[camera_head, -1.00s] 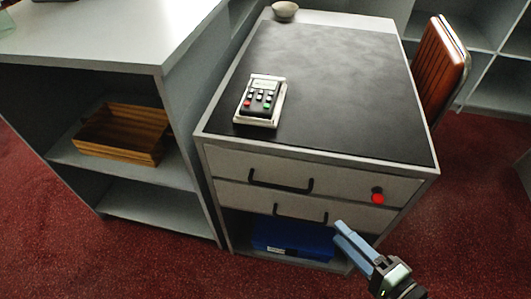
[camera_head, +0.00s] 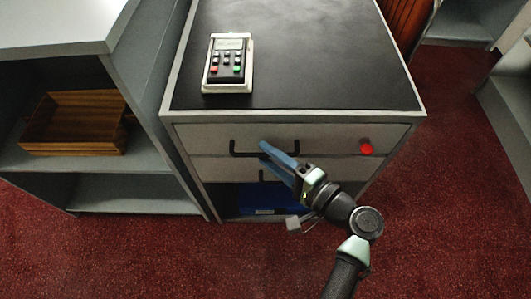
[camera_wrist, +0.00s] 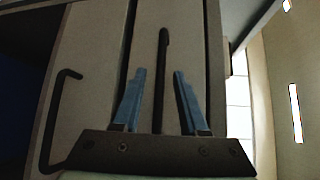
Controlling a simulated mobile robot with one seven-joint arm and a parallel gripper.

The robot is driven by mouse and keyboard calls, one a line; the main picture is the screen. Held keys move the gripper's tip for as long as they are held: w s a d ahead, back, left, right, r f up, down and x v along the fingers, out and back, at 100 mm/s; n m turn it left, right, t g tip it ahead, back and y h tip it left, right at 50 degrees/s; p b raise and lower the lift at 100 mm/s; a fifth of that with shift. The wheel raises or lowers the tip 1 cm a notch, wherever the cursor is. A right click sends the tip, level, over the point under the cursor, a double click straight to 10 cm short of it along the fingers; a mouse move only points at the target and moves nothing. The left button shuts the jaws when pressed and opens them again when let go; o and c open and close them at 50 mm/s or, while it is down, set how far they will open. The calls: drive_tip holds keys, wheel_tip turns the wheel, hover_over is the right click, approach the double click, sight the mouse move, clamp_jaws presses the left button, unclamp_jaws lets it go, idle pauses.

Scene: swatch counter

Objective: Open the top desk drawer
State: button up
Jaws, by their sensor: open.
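The top desk drawer (camera_head: 335,136) has a pale grey front that sits flush in the desk, shut. Its dark bar handle (camera_head: 233,148) is partly covered by my gripper (camera_head: 265,150) in the head view. In the wrist view the scene is turned sideways, and the top handle (camera_wrist: 163,50) shows between the two blue fingers of my gripper (camera_wrist: 160,73). The fingers are apart, one on each side of the bar, with a visible gap to it. The lower drawer's handle (camera_wrist: 47,125) lies left of the fingers there.
A red knob (camera_head: 366,149) sticks out at the right of the top drawer front. A keypad device (camera_head: 228,64) stands on the dark desktop (camera_head: 310,60). A blue box (camera_head: 245,199) lies below the drawers. A shelf unit with a wooden tray (camera_head: 75,125) stands left. Red carpet in front is clear.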

drive_tip(key=shift+w+a, duration=0.5)
clamp_jaws()
idle(1.2)
